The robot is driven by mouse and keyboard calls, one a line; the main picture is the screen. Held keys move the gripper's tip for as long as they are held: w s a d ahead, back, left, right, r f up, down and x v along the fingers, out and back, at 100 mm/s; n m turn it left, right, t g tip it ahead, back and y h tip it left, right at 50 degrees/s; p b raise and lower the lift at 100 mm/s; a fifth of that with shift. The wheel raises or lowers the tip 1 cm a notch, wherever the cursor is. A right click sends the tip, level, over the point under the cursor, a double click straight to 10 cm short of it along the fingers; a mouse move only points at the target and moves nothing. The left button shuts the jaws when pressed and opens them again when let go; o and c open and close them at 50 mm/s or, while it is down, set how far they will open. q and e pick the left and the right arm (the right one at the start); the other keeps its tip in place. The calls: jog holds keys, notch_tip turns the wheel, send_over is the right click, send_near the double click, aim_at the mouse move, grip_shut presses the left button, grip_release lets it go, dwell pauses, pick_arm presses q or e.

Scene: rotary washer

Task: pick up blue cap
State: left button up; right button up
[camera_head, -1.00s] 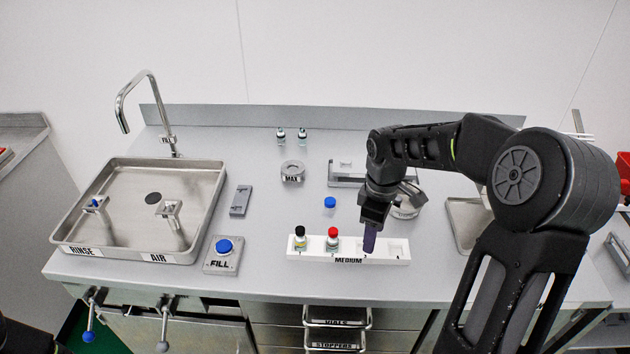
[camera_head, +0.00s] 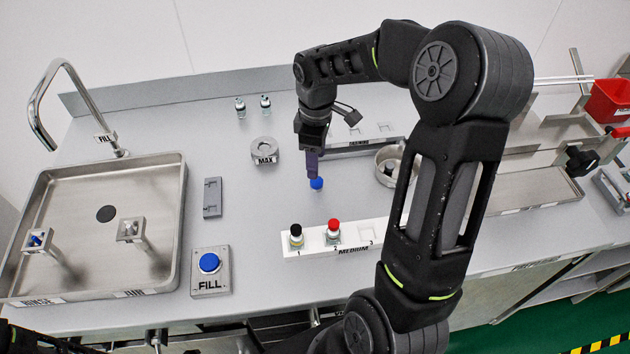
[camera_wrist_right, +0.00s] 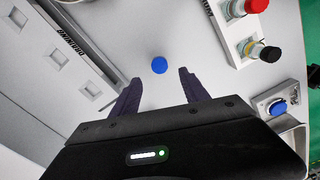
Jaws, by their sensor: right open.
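The blue cap (camera_head: 317,183) lies alone on the grey worktop, behind the white MEDIUM rack. In the right wrist view the blue cap (camera_wrist_right: 159,65) is just beyond the fingertips, roughly centred between them. My right gripper (camera_head: 313,172) points down over the cap in the head view, its fingers close to it and partly covering it. In the right wrist view the right gripper (camera_wrist_right: 158,78) has its two dark fingers spread apart with nothing between them. My left gripper does not show.
The MEDIUM rack (camera_head: 297,251) holds a black-capped vial (camera_head: 296,235) and a red-capped vial (camera_head: 334,230). A round MAX fixture (camera_head: 264,151) stands behind left of the cap. The FILL button (camera_head: 209,262) and sink tray (camera_head: 160,230) are left. Bare worktop surrounds the cap.

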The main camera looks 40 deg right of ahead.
aim_at(317, 184)
jog(key=shift+f+b, duration=0.5)
jog(key=shift+f, duration=0.6)
jog(key=shift+f, duration=0.1)
notch_tip(317, 184, down, 5)
jog(key=b, duration=0.4)
jog(key=shift+w+f, duration=0.1)
jog(key=shift+c, duration=0.2)
grip_shut()
